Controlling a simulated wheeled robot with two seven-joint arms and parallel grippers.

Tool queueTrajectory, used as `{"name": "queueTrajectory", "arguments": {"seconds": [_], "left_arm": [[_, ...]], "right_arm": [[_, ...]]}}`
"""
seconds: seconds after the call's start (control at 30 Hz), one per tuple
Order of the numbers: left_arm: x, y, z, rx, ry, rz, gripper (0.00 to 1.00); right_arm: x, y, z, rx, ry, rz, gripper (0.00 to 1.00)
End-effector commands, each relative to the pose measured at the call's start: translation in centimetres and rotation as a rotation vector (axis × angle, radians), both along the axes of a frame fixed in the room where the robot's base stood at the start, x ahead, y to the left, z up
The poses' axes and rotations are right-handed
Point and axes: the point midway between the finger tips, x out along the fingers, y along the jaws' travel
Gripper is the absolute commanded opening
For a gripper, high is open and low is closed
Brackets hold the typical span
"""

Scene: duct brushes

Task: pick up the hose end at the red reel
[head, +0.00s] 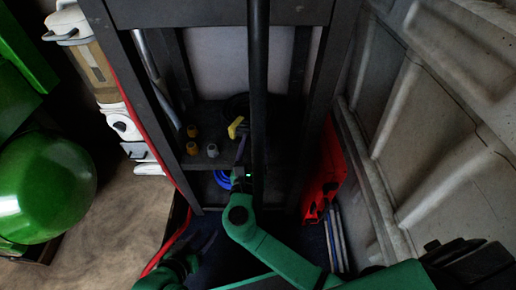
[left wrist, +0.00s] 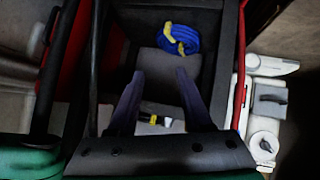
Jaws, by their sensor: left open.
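A coil of blue hose (left wrist: 178,38) with yellow end pieces lies in a dark bay in the left wrist view; part of it shows low in the frame in the head view (head: 222,179). My left gripper (head: 241,154) is in the opening of the dark frame, just left of a black pole. Its two fingers (left wrist: 160,78) are apart with nothing between them, and the coil lies beyond their tips. A red object with dark openings (head: 325,180) leans at the right; I cannot tell whether it is the reel.
The black pole (head: 258,90) stands close beside my left gripper. A dark shelf frame (head: 325,75) surrounds the bay. Small fittings (head: 212,151) and a yellow piece (head: 237,127) are on the shelf. A red line (head: 140,120), white equipment (head: 122,125) and a green tank (head: 45,185) are left.

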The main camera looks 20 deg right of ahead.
Motion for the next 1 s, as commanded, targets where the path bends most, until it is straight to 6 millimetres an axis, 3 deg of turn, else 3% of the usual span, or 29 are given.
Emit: {"name": "queueTrajectory", "arguments": {"seconds": [0.1,0.27,0.43,0.7,0.73,0.87,0.9,1.0], "left_arm": [[-0.1,-1.0,-0.7,-0.050,-0.058,0.010,0.50],[-0.2,-1.8,-1.1,-0.101,-0.116,0.025,0.50],[-0.3,-2.3,-2.0,-0.146,-0.170,0.044,0.50],[-0.3,-2.3,-2.0,-0.148,-0.173,0.047,0.50],[-0.3,-2.3,-2.0,-0.148,-0.173,0.047,0.50],[-0.3,-2.3,-2.0,-0.148,-0.173,0.047,0.50],[-0.3,-2.3,-2.0,-0.148,-0.173,0.047,0.50],[-0.3,-2.3,-2.0,-0.148,-0.173,0.047,0.50]], "right_arm": [[2.2,-1.0,-0.2,0.002,-0.001,-0.002,0.64],[3.9,-1.7,-0.1,0.003,0.000,-0.003,0.64],[6.9,-2.9,0.1,0.003,0.000,-0.002,0.64],[7.7,-3.3,0.3,0.004,0.002,-0.001,0.64],[7.7,-3.3,0.3,0.004,0.002,-0.001,0.56],[7.7,-3.3,0.3,0.004,0.002,-0.001,0.06],[7.7,-3.3,0.3,0.004,0.002,-0.001,0.00],[7.7,-3.3,0.3,0.004,0.002,-0.001,0.00]]}}
